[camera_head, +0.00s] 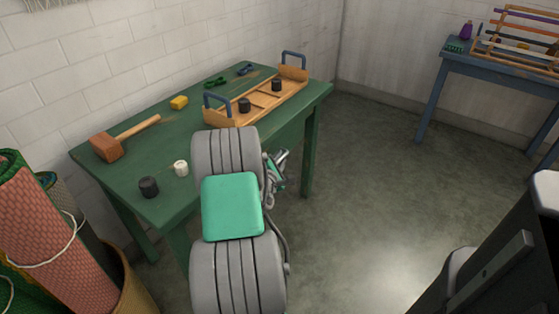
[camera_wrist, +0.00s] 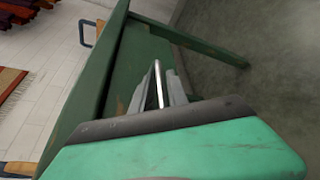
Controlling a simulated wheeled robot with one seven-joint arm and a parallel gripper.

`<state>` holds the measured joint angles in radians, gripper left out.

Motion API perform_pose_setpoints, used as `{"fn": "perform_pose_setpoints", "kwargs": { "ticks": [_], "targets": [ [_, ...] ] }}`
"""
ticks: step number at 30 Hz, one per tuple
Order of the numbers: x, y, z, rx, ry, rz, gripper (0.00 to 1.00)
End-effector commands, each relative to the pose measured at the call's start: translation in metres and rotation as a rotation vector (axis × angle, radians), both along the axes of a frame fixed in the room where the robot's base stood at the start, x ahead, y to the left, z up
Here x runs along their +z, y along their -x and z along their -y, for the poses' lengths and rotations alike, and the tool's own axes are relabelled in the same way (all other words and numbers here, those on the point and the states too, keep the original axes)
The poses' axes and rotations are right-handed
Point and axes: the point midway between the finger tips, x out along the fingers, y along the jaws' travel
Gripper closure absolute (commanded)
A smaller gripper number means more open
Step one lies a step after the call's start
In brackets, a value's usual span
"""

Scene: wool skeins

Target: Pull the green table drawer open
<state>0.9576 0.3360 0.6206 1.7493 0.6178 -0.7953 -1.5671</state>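The green table (camera_head: 240,84) stands against the brick wall. Its drawer front is hidden behind my arm in the head view. In the wrist view the table's green side (camera_wrist: 143,62) fills the middle, and a thin bright metal bar, apparently the drawer handle (camera_wrist: 158,84), runs along it. My gripper (camera_wrist: 162,82) is at this bar, with a grey finger on either side of it. The fingers look slightly apart, with the bar between them; contact is not clear. In the head view my gripper (camera_head: 279,166) is beside the table's front edge, partly hidden by my arm.
Rolled rugs (camera_head: 55,225) stand at left. The floor right of the table is clear.

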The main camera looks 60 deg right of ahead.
Motion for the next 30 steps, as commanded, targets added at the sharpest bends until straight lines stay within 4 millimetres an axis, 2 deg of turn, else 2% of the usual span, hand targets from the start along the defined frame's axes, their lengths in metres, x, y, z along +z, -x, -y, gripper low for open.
{"fn": "perform_pose_setpoints", "kwargs": {
  "ticks": [1, 7, 30],
  "targets": [
    [0.0, 0.0004, 0.0001, -0.001, 0.001, 0.0, 0.84],
    [0.0001, 0.0009, 0.0002, -0.001, 0.0, 0.0, 1.0],
    [0.0002, 0.0016, 0.0003, -0.003, 0.001, -0.001, 1.0]
  ]
}}
